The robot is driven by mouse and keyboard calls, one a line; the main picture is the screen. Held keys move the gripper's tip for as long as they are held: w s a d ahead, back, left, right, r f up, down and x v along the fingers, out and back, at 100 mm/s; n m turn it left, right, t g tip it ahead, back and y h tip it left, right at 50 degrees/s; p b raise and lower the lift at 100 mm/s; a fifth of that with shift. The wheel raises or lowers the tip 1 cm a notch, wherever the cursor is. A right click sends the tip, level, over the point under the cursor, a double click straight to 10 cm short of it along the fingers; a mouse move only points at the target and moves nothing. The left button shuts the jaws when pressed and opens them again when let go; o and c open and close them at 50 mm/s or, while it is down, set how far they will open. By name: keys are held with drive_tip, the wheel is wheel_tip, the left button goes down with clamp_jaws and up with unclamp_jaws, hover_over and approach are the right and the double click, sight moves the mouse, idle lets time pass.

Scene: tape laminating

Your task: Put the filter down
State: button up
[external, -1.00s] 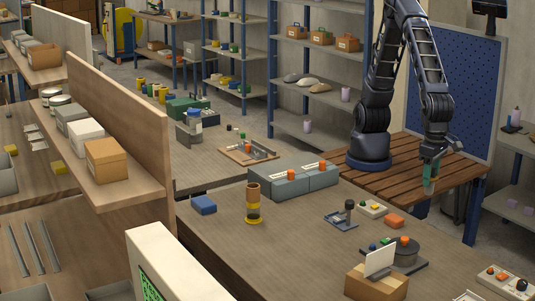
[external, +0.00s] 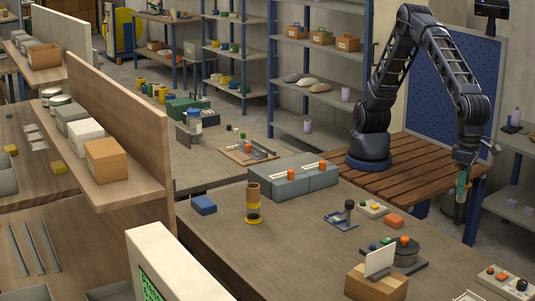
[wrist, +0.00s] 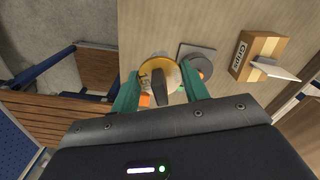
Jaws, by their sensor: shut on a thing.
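In the wrist view, my gripper (wrist: 159,92) has its two teal fingers on either side of a round gold-yellow piece (wrist: 160,72) with a dark upright part in its middle. I take this piece to be the filter; it is held between the fingers. In the external view, my gripper (external: 462,190) points down off the right side of the wooden bench, with the held piece too small and dark to make out. The fingers partly hide what lies below it.
A slatted wooden bench (external: 405,172) bears my arm's base. A blue pegboard (external: 450,95) stands behind.

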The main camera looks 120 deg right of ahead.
sight(461, 202)
wheel_tip(461, 202, down, 20)
drive_tip(key=shift+a+r, duration=0.1)
drive_tip(key=shift+a, duration=0.05)
idle(0.6)
drive_tip(key=shift+f, duration=0.2)
drive_tip(key=o, duration=1)
wheel_tip(461, 202, up, 12)
drive_tip(key=shift+r, duration=0.2)
